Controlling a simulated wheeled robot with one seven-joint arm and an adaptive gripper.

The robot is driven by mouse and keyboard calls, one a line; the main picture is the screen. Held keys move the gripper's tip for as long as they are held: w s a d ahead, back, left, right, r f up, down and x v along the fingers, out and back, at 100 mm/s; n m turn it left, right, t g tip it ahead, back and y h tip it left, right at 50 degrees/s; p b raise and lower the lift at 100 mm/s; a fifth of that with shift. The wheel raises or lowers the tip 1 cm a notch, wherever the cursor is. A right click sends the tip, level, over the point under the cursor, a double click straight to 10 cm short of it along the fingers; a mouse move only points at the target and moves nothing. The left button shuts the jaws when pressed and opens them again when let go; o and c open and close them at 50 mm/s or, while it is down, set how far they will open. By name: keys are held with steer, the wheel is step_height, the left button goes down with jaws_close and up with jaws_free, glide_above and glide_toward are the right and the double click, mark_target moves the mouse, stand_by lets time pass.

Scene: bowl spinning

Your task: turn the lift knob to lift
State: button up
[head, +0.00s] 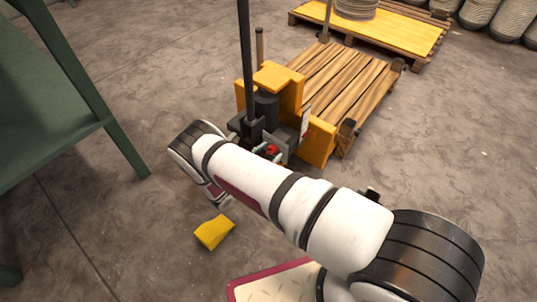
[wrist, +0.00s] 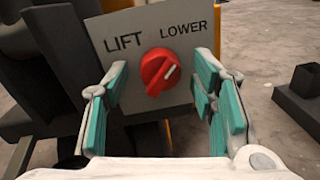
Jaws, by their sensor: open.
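The lift knob (wrist: 158,71) is red and round with a raised grip. Its white mark points up and right, towards the word LOWER. It sits on a grey panel (wrist: 131,28) with LIFT printed at left and LOWER at right. My gripper (wrist: 163,88) is open in the wrist view, with teal-padded fingers to the left and right of the knob. I see no finger clearly touching it. In the head view the red knob (head: 272,149) shows small beside the yellow pallet jack (head: 281,84). My forearm hides most of the gripper there.
A wooden pallet (head: 342,82) lies behind the jack, and a yellow-topped pallet (head: 400,35) stands farther back. A green table (head: 45,110) is at left. A yellow block (head: 214,232) lies on the floor. A black upright pole (head: 246,60) rises near the knob.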

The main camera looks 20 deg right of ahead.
steer(key=shift+c, duration=0.2)
steer(key=c, duration=1.1)
steer(key=shift+f+n+t, duration=0.1)
steer(key=shift+n+t, duration=0.3)
steer(key=shift+n, duration=4.2)
steer(key=shift+f+n+t, duration=0.1)
steer(key=shift+n+t, duration=0.3)
steer(key=shift+n, duration=4.5)
